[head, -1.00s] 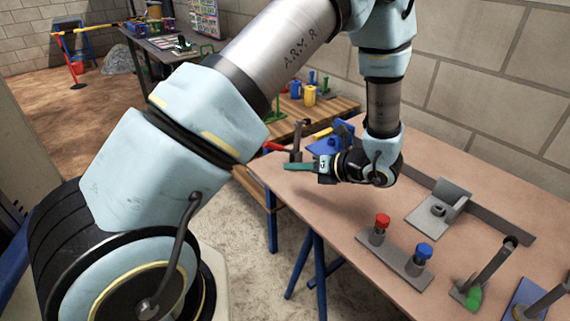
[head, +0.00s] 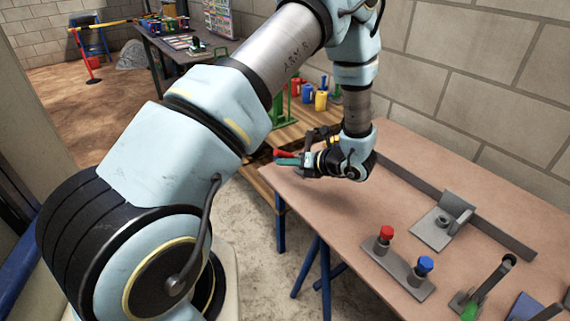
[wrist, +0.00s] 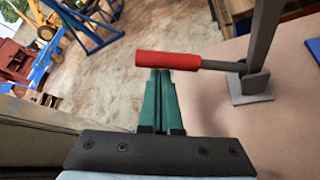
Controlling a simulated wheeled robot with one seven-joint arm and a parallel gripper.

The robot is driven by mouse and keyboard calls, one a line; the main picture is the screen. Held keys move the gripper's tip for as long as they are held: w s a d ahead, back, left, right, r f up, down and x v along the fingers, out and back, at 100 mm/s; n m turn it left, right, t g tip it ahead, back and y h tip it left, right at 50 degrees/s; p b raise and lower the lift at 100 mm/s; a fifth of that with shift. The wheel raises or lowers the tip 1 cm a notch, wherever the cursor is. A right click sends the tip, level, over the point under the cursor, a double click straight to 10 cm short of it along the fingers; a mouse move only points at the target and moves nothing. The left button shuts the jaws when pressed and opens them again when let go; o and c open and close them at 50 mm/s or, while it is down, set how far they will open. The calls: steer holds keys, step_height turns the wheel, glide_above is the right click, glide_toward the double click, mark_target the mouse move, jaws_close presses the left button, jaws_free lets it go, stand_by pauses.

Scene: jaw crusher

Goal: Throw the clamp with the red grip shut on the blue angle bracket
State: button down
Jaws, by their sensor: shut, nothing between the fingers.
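The clamp's red grip (wrist: 168,60) lies crosswise just beyond my fingertips in the wrist view. Its bar runs right to a grey upright arm (wrist: 262,35) on a grey foot (wrist: 250,86). My gripper (wrist: 160,75) has its green fingers shut and empty, the tips at or just short of the grip; contact is unclear. In the head view my gripper (head: 278,161) is at the table's far left corner, beside the red grip (head: 286,153). A blue piece (wrist: 314,48) at the wrist view's right edge may be the blue angle bracket; my arm mostly hides that area in the head view.
On the tan table (head: 400,180) stand a grey angle bracket (head: 443,220), a plate with a red knob (head: 386,234) and a blue knob (head: 425,264), and a green-gripped clamp (head: 470,310). A low grey rail runs along the back. A wooden bench with coloured pots lies beyond.

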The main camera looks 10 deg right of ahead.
steer(key=shift+d+r, duration=0.1)
steer(key=shift+r, duration=0.05)
steer(key=shift+d+r+y, duration=0.1)
steer(key=shift+r+y, duration=0.1)
steer(key=shift+y, duration=0.1)
